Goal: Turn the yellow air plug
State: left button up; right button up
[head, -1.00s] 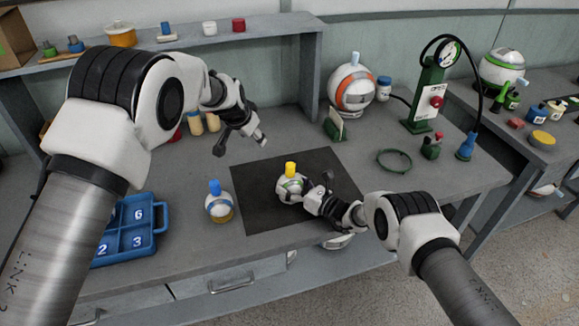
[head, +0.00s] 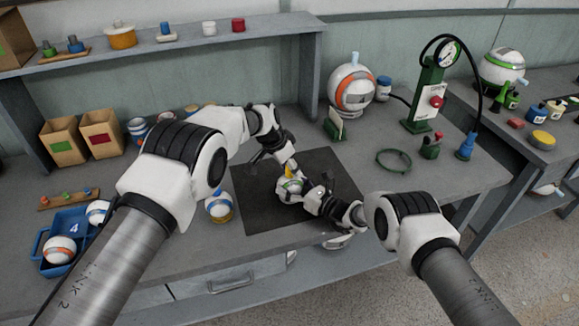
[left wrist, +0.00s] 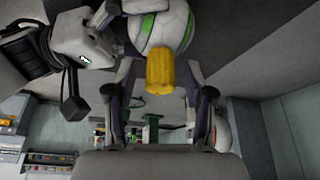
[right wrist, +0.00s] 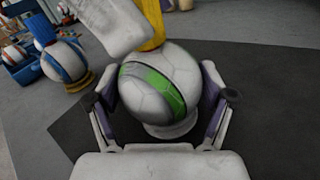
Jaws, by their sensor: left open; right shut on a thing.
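The yellow air plug (left wrist: 160,73) stands up from the top of a white ball with a green band (right wrist: 160,85). It is partly hidden behind my left gripper in the head view (head: 288,172). My left gripper (left wrist: 160,80) is open, with its fingers on either side of the plug; I cannot tell whether they touch it. In the right wrist view a left finger overlaps the plug (right wrist: 152,20). My right gripper (right wrist: 160,95) is shut on the ball from its right side. The ball rests over the dark mat (head: 255,215).
A white and blue ball with a blue plug (head: 219,206) stands left of the mat. A blue tray (head: 40,262) holds balls at the far left. A gauge stand (head: 428,95) and a green ring (head: 394,160) are at the right. The mat's front is clear.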

pick_arm(q)
grip_shut()
jog(key=m, duration=0.1)
jog(key=m+g, duration=0.1)
jog(key=m, duration=0.1)
jog(key=shift+w+f+m+h, duration=0.1)
jog(key=shift+w+m+h, duration=0.05)
jog(key=shift+m+h, duration=0.2)
jog(key=shift+m+g, duration=0.3)
jog(key=shift+m, duration=0.15)
grip_release()
jog(key=v, duration=1.2)
